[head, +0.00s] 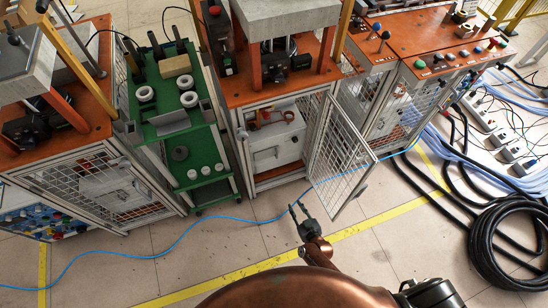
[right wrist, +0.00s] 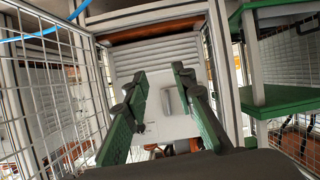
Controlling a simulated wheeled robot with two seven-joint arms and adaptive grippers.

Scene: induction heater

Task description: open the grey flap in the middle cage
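The middle cage (head: 244,165) stands under the orange-topped bench, with its mesh door (head: 342,160) swung open to the right. Inside is a pale box (head: 285,150) with a grey flap (head: 266,155) on its front, which looks closed. In the right wrist view, upside down, a grey piece that looks like the flap (right wrist: 173,100) shows between the fingers. My right gripper (head: 297,208) is open and empty, in front of the cage opening and left of the door's lower edge. It also shows in the right wrist view (right wrist: 160,78), apart from the box. My left gripper is out of view.
A green cart (head: 205,190) with white rings stands left of the cage. A blue cable (head: 170,247) crosses the floor and passes by the door. Black hoses (head: 510,240) lie at the right. The floor before the cage is mostly clear.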

